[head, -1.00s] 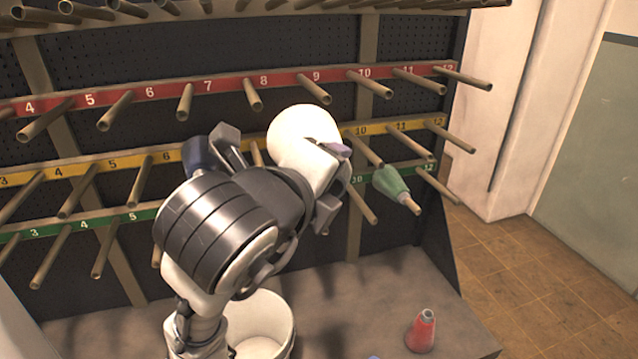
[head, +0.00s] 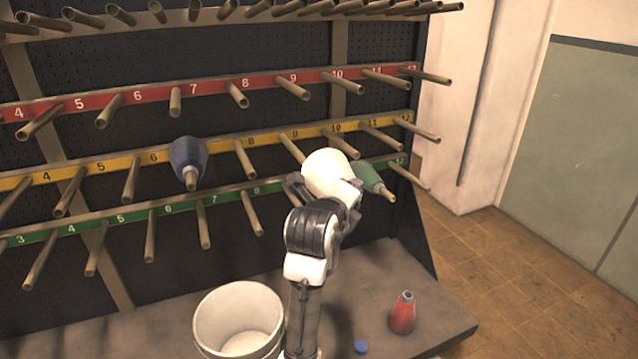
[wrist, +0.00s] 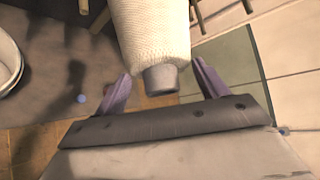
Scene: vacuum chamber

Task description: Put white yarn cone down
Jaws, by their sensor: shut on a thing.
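The white yarn cone (head: 326,170) is held in the air in front of the rack's right part in the head view. My gripper (wrist: 161,72) is shut on it near its narrow grey end. In the wrist view the cone (wrist: 152,35) lies between the two purple-grey fingers, its wide end running out of the top of the picture. In the head view my arm hides some green-row pegs, and the fingers show only partly.
The peg rack has red, yellow and green numbered rows. A blue cone (head: 189,160) hangs on a yellow-row peg, and a green cone (head: 369,176) hangs just right of the white one. Below, the table (head: 420,270) carries a white bucket (head: 215,335), a red cone (head: 403,316) and a small blue object (head: 361,347).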

